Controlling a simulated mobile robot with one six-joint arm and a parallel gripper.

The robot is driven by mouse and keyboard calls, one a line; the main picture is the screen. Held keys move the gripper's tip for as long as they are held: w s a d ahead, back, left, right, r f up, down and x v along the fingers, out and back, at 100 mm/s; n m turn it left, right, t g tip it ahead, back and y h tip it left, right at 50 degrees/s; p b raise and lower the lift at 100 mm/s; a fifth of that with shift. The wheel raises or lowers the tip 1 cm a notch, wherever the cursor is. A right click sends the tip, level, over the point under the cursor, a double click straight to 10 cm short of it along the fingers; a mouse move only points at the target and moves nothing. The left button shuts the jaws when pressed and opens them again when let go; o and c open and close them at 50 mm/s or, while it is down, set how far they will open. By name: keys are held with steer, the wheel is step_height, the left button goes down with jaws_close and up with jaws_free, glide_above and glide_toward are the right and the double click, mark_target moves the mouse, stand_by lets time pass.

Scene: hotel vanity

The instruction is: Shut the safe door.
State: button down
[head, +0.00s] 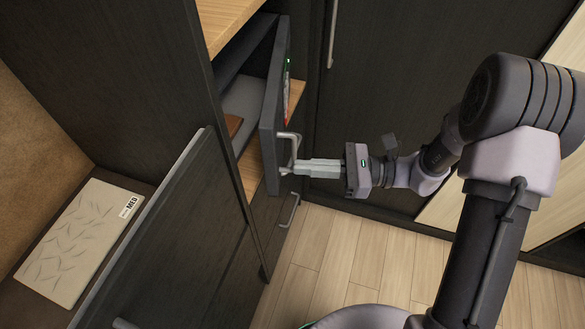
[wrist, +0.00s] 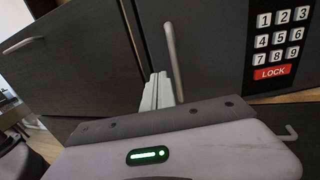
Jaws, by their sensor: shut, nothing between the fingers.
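The dark grey safe door (head: 273,115) stands open in the head view, swung out from the safe (head: 247,60) in the cabinet. Its bar handle (head: 291,138) is on the outer face. In the wrist view the door face (wrist: 210,50) shows the handle (wrist: 172,60) and a keypad (wrist: 277,42) with a red LOCK key. My gripper (head: 288,171) is shut and empty, with its tips close to the lower end of the handle. It also shows in the wrist view (wrist: 156,80). I cannot tell whether the tips touch the door or handle.
A brown object (head: 234,125) lies inside the safe. Below is a drawer front with a handle (head: 290,211). A dark panel (head: 165,240) stands at the left, beside a shelf holding a beige pillow-like item labelled MED (head: 80,243). Open wooden floor (head: 330,260) lies below my arm.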

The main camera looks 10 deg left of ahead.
mark_target(277, 166)
steer(key=shift+s+a+b, duration=0.15)
steer(key=shift+a+b, duration=0.05)
steer(key=shift+a, duration=0.6)
steer(key=shift+s+a+b, duration=0.1)
steer(key=shift+a+b, duration=0.05)
steer(key=shift+a, duration=0.65)
steer(key=shift+a, duration=0.1)
steer(key=s+a+p, duration=0.1)
steer(key=a, duration=0.9)
steer(key=shift+a+r, duration=0.2)
steer(key=shift+r, duration=0.1)
